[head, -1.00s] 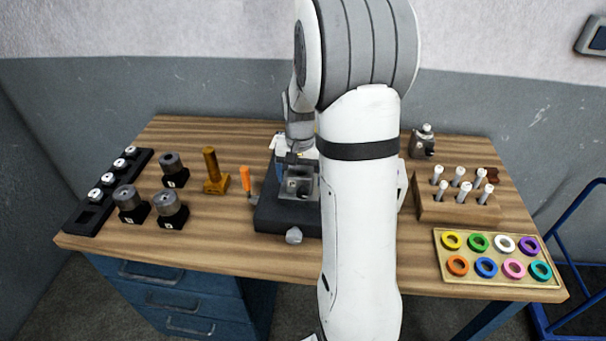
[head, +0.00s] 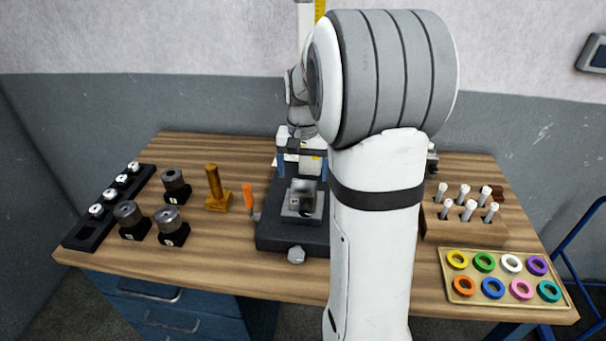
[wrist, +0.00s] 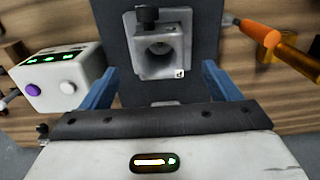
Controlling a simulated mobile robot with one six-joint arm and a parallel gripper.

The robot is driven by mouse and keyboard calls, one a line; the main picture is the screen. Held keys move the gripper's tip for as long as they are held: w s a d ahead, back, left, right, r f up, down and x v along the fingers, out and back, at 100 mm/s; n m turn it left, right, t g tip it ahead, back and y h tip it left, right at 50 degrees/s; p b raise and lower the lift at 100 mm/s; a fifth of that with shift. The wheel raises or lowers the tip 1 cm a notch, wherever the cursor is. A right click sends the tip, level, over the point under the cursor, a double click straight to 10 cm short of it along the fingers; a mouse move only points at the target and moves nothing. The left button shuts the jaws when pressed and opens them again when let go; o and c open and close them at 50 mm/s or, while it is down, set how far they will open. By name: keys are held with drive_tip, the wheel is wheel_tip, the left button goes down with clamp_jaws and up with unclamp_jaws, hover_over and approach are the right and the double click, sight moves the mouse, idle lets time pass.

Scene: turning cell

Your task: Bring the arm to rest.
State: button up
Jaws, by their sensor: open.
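My gripper (head: 302,165) is open and empty behind the grey fixture block (head: 303,200) in the head view. In the wrist view its blue fingers stand wide apart, with my gripper (wrist: 159,68) facing the same fixture block (wrist: 160,48). No part shows between the fingers. My arm (head: 378,230) runs up the middle of the head view and hides part of the bench.
On the wooden bench (head: 225,255) stand a black rack (head: 85,232), grey round pieces on black holders (head: 172,222), a brass-coloured post (head: 214,185), an orange-handled tool (head: 248,197), a block of pins (head: 465,230) and a tray of coloured rings (head: 505,295). A white box (wrist: 62,78) sits beside the fixture.

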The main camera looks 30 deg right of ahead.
drive_tip(key=shift+a, duration=0.1)
idle(0.3)
drive_tip(key=s+a+r+n+t, duration=0.1)
drive_tip(key=s+a+n, duration=0.2)
drive_tip(key=s+a, duration=0.3)
drive_tip(key=s+a+r+n+t, duration=0.2)
drive_tip(key=s+a, duration=0.5)
drive_tip(key=s, duration=0.6)
drive_tip(key=shift+s+r+n, duration=0.15)
drive_tip(key=shift+s+n, duration=0.1)
drive_tip(key=shift+n, duration=0.65)
